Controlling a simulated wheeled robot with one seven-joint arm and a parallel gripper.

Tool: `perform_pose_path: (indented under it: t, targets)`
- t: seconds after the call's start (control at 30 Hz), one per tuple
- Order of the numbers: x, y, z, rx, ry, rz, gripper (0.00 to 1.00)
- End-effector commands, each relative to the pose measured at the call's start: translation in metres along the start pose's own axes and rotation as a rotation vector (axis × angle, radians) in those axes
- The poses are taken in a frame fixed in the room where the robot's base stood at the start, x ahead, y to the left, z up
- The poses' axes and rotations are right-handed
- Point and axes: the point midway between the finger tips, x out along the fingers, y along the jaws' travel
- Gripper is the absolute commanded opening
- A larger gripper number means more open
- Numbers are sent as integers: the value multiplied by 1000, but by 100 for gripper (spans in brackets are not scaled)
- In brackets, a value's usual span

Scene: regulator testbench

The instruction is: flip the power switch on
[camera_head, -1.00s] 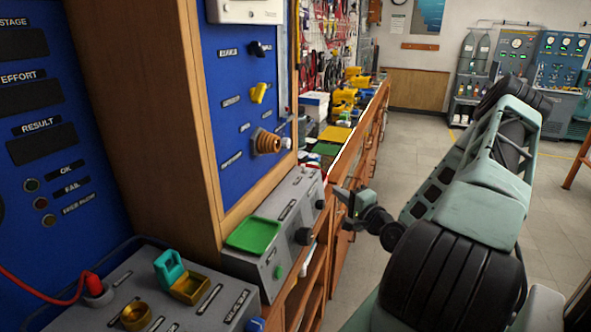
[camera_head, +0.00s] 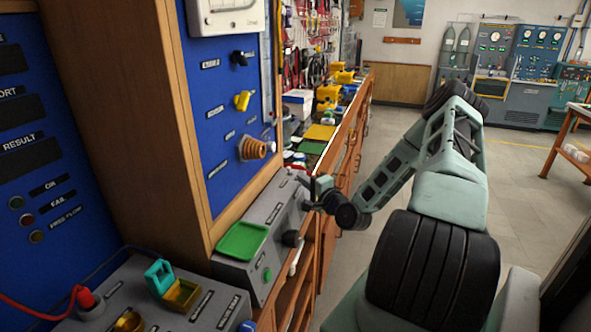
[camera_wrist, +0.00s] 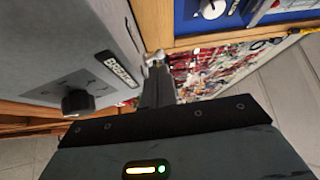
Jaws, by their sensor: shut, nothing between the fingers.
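The power switch is not clearly identifiable. In the wrist view, a small pale metallic piece (camera_wrist: 156,58), possibly a toggle lever, shows just beyond my fingertips at the grey box's edge. Whether they touch is unclear. My gripper (camera_wrist: 157,74) is shut and empty, its fingers pointing toward that piece. The grey box (camera_wrist: 60,40) carries a dark label and a black knob (camera_wrist: 76,101) at the left. In the head view, my gripper (camera_head: 310,180) is beside the far end of the grey console (camera_head: 262,278), partly hidden by its own wrist.
A green tray (camera_head: 242,241) sits on the console, with a black knob (camera_head: 292,238) and a green button (camera_head: 267,275) on its front. A blue panel (camera_head: 215,140) with knobs rises behind. A cluttered wooden bench (camera_head: 345,165) extends beyond; open floor lies right.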

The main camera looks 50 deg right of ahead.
Motion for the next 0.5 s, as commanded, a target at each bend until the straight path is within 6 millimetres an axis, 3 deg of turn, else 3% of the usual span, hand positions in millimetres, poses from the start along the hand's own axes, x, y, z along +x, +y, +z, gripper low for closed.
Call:
perform_pose_path:
  t: [0.2,0.5]
  targets:
    - [34,-3,1,2,-1,-1,0]
    - [47,0,1,1,-1,0,0]
